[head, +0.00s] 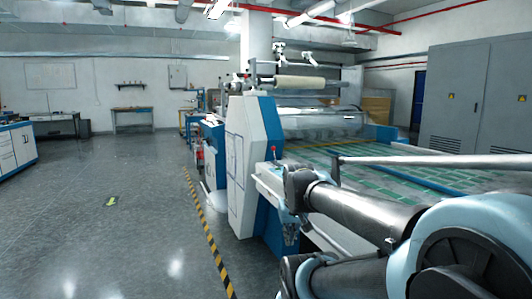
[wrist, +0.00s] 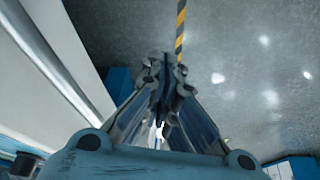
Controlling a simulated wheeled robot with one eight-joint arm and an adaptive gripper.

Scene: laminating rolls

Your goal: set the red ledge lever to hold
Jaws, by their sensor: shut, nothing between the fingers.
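The red ledge lever (head: 274,150) shows in the head view as a small red knob on a short, roughly upright stalk. It stands on the white ledge (head: 268,180) at the near side of the laminating machine. Any position marks beside it are too small to read. My gripper (head: 289,240) hangs below my wrist, to the right of the lever and lower in the picture, apart from it. In the wrist view my gripper (wrist: 172,80) points toward the floor with its fingers together and nothing between them. I cannot make out the lever in the wrist view.
The white and blue machine cabinet (head: 250,160) rises just behind the lever. The green-patterned machine bed (head: 350,165) extends right. A yellow and black floor stripe (head: 208,232) runs along the left side, with open grey floor (head: 110,220) beyond.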

